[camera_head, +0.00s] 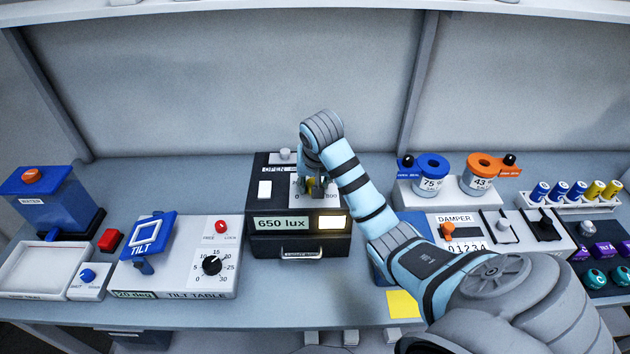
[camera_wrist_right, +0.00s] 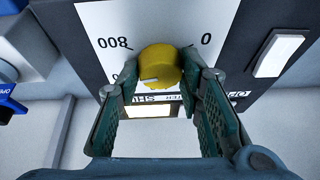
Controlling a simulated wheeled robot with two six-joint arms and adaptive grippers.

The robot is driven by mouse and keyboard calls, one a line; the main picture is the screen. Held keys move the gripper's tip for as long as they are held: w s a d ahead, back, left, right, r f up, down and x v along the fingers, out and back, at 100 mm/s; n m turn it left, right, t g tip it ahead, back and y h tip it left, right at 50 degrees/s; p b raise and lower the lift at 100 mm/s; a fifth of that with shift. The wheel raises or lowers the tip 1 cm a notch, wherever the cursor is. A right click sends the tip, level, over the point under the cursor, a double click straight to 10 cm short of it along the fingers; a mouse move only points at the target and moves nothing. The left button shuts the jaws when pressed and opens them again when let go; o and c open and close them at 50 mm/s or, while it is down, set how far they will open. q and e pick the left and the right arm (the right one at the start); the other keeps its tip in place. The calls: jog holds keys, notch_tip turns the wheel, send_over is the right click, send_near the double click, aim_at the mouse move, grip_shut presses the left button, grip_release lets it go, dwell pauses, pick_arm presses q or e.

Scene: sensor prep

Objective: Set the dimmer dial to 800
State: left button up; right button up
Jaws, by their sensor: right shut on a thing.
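The yellow dimmer dial (camera_wrist_right: 160,66) sits on the white scale plate of a black box (camera_head: 262,208). In the right wrist view, the plate shows upside down, with 800 at the dial's left and 0 at its upper right. The dial's white mark points to the lower left in that view. My right gripper (camera_head: 312,187) is down over the dial. In the right wrist view its two green fingers (camera_wrist_right: 162,80) are shut on the dial from both sides. The box's label (camera_head: 282,223) reads 650 lux, beside a lit window (camera_head: 330,223). My left gripper is out of view.
A tilt table panel (camera_head: 190,265) with its own black dial (camera_head: 211,265) stands left of the box. Right of it are a damper panel (camera_head: 460,235), blue and orange jars (camera_head: 430,167) and a rack of vials (camera_head: 570,205). A white switch (camera_head: 265,190) sits left of the dial.

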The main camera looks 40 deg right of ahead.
jog(key=m+g, duration=0.1)
jog(key=m, duration=0.2)
jog(key=m+g+h, duration=0.1)
jog(key=m, duration=0.2)
jog(key=shift+w+a+m+h, duration=0.2)
jog(key=shift+m+h, duration=0.1)
dwell(0.4)
jog(key=o, duration=1.2)
jog(key=shift+c, duration=0.2)
